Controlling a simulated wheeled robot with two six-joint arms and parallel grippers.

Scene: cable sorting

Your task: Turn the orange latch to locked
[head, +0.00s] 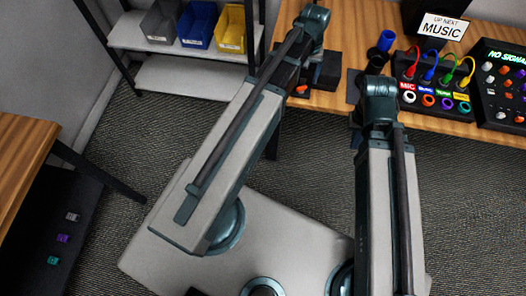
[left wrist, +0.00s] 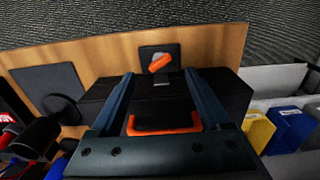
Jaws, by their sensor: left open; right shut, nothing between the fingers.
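The orange latch (left wrist: 160,63) sits on a small dark plate (left wrist: 147,50) ahead of my left gripper in the left wrist view. Its orange bar lies slanted, with a pale grey patch beside it. In the head view, a small orange piece (head: 302,92) shows beside my left arm; I cannot tell whether it is the latch. My left gripper (left wrist: 159,78) is open, its two fingers pointing toward the latch with a gap before it. An orange U-shaped handle (left wrist: 164,131) on a dark box shows between the fingers.
A dark box (left wrist: 232,92) lies beneath my left fingers on the wooden table (left wrist: 215,45). The head view shows a cable panel (head: 433,88), a blue cup (head: 386,41) and a MUSIC sign (head: 441,27). Yellow and blue bins (head: 197,24) stand on a shelf at left.

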